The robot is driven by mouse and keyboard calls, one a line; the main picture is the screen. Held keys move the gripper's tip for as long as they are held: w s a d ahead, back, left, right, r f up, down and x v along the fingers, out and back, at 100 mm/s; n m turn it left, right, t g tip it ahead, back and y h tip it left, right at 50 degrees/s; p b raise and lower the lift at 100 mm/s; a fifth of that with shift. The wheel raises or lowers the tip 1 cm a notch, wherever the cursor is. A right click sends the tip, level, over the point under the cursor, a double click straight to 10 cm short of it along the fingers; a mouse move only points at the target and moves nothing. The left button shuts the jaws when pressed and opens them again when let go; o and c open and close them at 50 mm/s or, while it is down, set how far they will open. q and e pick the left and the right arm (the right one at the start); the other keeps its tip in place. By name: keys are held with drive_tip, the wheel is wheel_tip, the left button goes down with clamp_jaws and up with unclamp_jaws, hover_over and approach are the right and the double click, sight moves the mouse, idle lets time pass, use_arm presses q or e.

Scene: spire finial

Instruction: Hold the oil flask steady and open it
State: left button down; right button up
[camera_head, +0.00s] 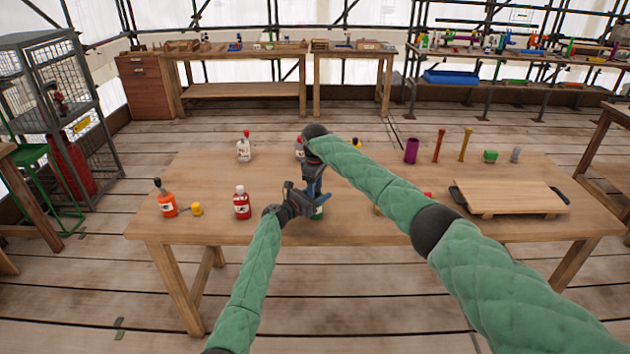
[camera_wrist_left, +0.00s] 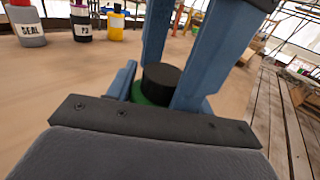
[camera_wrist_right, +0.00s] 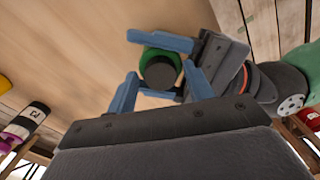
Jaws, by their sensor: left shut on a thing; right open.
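The oil flask, a green flask (camera_head: 318,212) with a black cap, stands near the table's front edge in the head view, mostly hidden by my grippers. My left gripper (camera_head: 308,202) reaches in from the side and is shut on its green body. In the right wrist view, the left fingers lie on either side of the green body (camera_wrist_right: 160,54). My right gripper (camera_wrist_right: 160,72) is above, pointing down, open, with its fingers apart on both sides of the black cap (camera_wrist_right: 160,72). The left wrist view also shows the cap (camera_wrist_left: 161,82) below the right fingers.
A red bottle (camera_head: 242,204) and an orange flask (camera_head: 166,200) with a small yellow item (camera_head: 197,209) stand to the left. A white bottle (camera_head: 244,150) is behind. A wooden board (camera_head: 510,197) lies at the right. Bare tabletop (camera_head: 200,170) lies between them.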

drive_tip(key=shift+f, duration=0.1)
drive_tip(key=c, duration=1)
drive_tip(key=shift+n, duration=1.6)
drive_tip(key=shift+w, duration=0.1)
drive_tip(key=o, duration=1.1)
drive_tip(key=shift+r, duration=0.2)
